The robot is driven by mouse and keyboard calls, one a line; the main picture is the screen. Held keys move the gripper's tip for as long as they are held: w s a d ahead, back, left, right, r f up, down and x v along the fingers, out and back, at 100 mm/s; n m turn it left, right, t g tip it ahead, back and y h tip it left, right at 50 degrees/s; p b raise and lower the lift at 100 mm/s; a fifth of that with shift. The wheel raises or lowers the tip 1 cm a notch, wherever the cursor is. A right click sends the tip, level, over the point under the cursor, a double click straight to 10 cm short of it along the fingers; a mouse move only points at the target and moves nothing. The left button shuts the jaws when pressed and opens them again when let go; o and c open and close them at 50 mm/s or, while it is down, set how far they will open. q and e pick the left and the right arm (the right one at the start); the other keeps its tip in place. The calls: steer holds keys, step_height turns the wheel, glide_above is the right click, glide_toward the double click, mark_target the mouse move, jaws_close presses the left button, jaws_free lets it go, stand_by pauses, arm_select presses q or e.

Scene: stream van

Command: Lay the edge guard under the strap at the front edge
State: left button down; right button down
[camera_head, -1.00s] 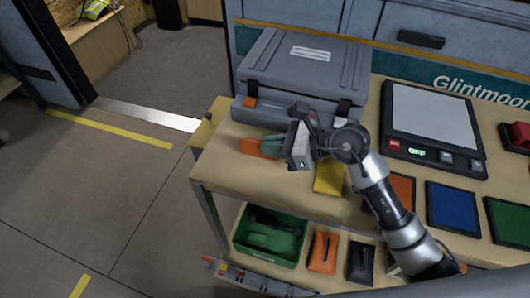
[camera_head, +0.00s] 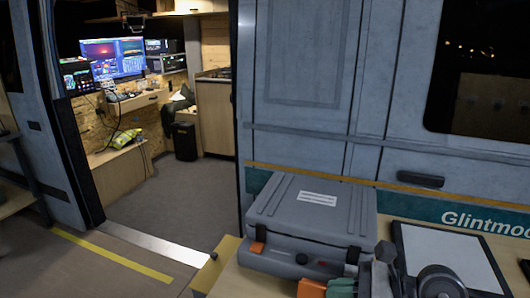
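A large grey hard case (camera_head: 312,215) stands closed on the wooden table, with a white label on its lid and an orange piece (camera_head: 257,248) at its front left. In front of it, at the bottom edge, an orange item (camera_head: 311,289) and a green item (camera_head: 341,288) show only in part. I cannot tell whether either is the edge guard, and I make out no strap. My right gripper (camera_head: 382,272) is at the bottom, just right of the green item and in front of the case. Its fingers are too cut off to read. My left gripper is out of view.
A scale with a pale plate (camera_head: 448,258) lies right of the case. The van's grey wall (camera_head: 320,60) rises behind the table. A doorway at left opens onto a room with lit screens (camera_head: 112,58). The floor left of the table (camera_head: 70,275) is clear.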

steer(key=d+m+t+p, duration=0.1)
steer(key=p, duration=0.1)
steer(key=s+d+r+m+t+h+p, duration=0.1)
steer(key=p, duration=0.1)
steer(key=d+r+t+p, duration=0.1)
steer(key=d, duration=0.1)
steer(key=shift+s+m+h+p, duration=0.3)
steer(key=shift+s+m+p, duration=0.05)
steer(key=shift+m+p, duration=0.05)
steer(key=shift+f, duration=0.1)
steer(key=shift+s+d, duration=0.1)
steer(key=shift+s, duration=0.05)
